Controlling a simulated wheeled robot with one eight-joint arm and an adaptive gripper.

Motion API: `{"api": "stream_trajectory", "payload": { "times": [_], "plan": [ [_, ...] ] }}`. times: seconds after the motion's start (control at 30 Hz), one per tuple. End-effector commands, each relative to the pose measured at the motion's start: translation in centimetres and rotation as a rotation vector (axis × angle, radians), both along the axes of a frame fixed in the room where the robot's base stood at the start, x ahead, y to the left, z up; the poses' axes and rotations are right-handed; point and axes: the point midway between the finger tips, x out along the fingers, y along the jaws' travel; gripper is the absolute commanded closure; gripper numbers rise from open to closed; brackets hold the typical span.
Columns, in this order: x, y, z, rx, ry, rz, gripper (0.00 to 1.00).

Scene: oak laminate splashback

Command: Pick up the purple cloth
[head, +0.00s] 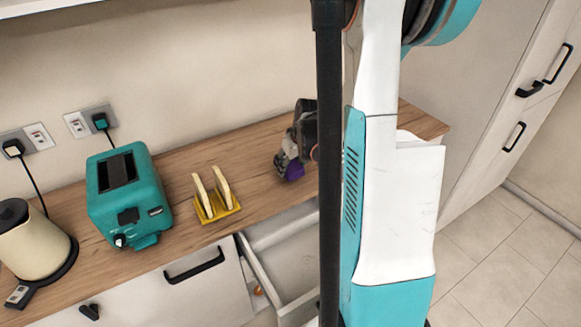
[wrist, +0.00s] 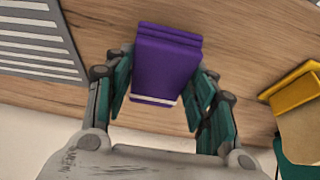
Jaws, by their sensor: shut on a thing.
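The purple cloth (wrist: 166,68) is a folded, thick rectangle with a pale strip along its near edge. In the wrist view it sits between the two teal finger pads of my gripper (wrist: 163,98), which is shut on it. In the head view my gripper (head: 284,163) is over the wooden counter, right of the yellow rack, and part of the purple cloth (head: 293,170) shows below it. I cannot tell whether the cloth touches the counter. My arm hides part of the scene to the right.
A yellow rack (head: 223,211) holding bread slices, a teal toaster (head: 153,213) and a cream kettle (head: 36,250) stand along the wooden counter (head: 258,206) to the left. An open drawer (head: 296,252) juts out below the counter edge. A striped grey-white thing (wrist: 38,45) shows in the wrist view.

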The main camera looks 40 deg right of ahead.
Motion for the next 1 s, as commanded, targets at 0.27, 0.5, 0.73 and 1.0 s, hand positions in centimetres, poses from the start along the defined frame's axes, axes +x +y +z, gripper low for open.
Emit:
{"api": "stream_trajectory", "payload": {
  "times": [0.27,0.5,0.73,1.0],
  "plan": [
    [0.0,0.0,7.9,0.000,0.000,0.000,0.76],
    [0.0,0.0,13.6,0.000,0.000,0.000,0.76],
    [0.0,0.0,16.5,0.000,0.000,0.000,0.76],
    [0.0,0.0,17.1,0.000,0.000,0.000,0.76]
  ]
}}
